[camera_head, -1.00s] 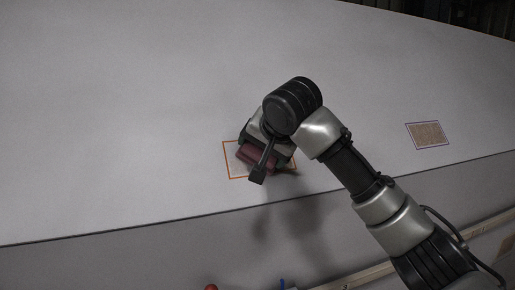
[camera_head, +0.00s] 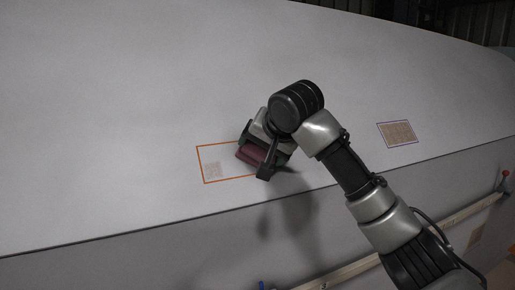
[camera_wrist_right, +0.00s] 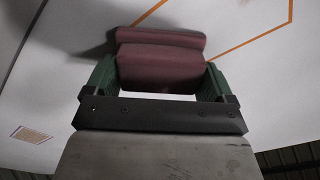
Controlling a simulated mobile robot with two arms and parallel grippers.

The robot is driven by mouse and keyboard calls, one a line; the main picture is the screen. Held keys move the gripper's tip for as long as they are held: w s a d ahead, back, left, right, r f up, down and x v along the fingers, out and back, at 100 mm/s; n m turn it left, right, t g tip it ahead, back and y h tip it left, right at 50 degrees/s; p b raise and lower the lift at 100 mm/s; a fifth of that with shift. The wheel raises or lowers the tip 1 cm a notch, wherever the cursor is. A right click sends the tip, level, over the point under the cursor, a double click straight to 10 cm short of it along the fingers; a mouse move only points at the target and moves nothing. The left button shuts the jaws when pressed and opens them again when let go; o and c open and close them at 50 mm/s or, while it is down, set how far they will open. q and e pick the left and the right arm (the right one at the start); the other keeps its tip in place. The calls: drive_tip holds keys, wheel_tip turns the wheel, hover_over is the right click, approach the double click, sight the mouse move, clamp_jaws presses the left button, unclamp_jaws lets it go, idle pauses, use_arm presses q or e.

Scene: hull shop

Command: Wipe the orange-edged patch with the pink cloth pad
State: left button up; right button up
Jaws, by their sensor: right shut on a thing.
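The orange-edged patch (camera_head: 225,163) lies on the pale hull in the head view. That gripper is shut on the dark pink cloth pad (camera_head: 252,154), over the right part of the patch. In the right wrist view, the pad (camera_wrist_right: 160,65) sits between the green fingers, with orange edge lines beyond it. I cannot tell whether the pad touches the hull. My left gripper is out of view.
A purple-edged patch (camera_head: 398,134) with a brown speckled inside lies to the right on the hull (camera_head: 120,110). The hull's lower edge runs below both patches. A pale rail with a red-knobbed part (camera_head: 506,174) runs along the lower right. The hull left of the orange patch is clear.

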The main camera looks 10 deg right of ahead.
drive_tip(key=shift+w+d, duration=0.2)
drive_tip(key=shift+d, duration=0.4)
drive_tip(key=shift+w+d, duration=0.2)
drive_tip(key=shift+d, duration=0.35)
drive_tip(key=shift+s+a, duration=0.8)
drive_tip(key=shift+a, duration=1.65)
drive_tip(key=shift+s+a, duration=0.75)
drive_tip(key=shift+a, duration=1.7)
drive_tip(key=shift+s+a, duration=0.8)
drive_tip(key=shift+a, duration=1.65)
